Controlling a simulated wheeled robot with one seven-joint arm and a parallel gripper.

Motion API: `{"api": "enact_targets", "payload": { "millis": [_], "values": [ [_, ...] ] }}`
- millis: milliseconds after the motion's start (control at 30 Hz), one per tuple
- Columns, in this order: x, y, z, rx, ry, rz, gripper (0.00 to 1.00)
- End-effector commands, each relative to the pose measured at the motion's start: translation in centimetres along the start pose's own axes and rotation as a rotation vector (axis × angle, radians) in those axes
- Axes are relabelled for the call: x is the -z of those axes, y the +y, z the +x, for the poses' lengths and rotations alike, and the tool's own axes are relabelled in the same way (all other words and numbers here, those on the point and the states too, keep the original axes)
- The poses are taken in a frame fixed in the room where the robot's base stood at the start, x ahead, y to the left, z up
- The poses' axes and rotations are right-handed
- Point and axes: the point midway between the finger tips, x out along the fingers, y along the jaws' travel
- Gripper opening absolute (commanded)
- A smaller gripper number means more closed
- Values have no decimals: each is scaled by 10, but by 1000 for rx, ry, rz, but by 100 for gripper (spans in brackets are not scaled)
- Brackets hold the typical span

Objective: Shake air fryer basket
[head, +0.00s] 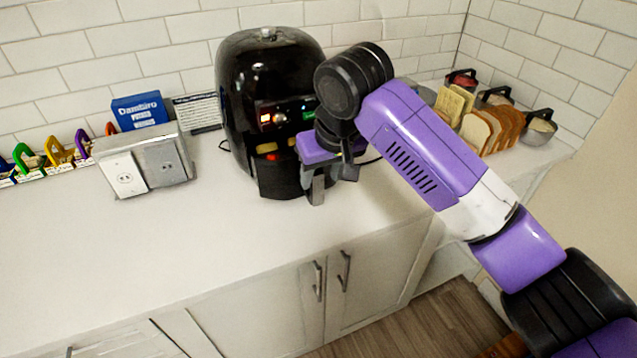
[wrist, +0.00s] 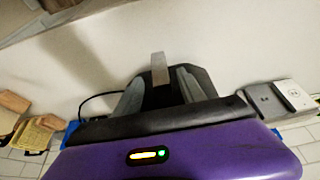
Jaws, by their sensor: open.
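The black air fryer (head: 262,85) stands on the counter against the tiled wall, its front panel lit red and green. Its black basket front (head: 280,180) is low on the body; whether it is fully in is unclear. A silver upright piece, apparently the basket handle (head: 317,190), sticks out in front. My gripper (head: 325,172) is at the front right of the basket, open, pointing down. In the wrist view the silver handle (wrist: 160,68) shows between the grey fingers, with black behind it. Contact cannot be told. My purple gripper body hides much of the fryer there.
An outlet box (head: 150,165) and a blue box (head: 139,109) stand left of the fryer. Bread slices (head: 480,132) and dark-handled containers (head: 541,124) stand at the right. The counter (head: 215,225) is clear in front, above the cabinet doors (head: 330,300).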

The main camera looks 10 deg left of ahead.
Motion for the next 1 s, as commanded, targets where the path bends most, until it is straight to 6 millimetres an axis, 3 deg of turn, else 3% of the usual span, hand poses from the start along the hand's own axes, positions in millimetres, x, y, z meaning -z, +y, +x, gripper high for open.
{"api": "enact_targets", "payload": {
  "millis": [100, 300, 567, 700, 800, 1000],
  "values": [
    [1, 0, -15, 1, 2, 0, 47],
    [0, 0, -25, 0, 1, -1, 47],
    [0, -2, -24, 1, 0, -2, 47],
    [2, -26, -16, 43, 12, -6, 47],
    [6, -32, -14, 58, 24, 7, 47],
    [6, -15, -16, 36, 18, 20, 47]
  ]
}}
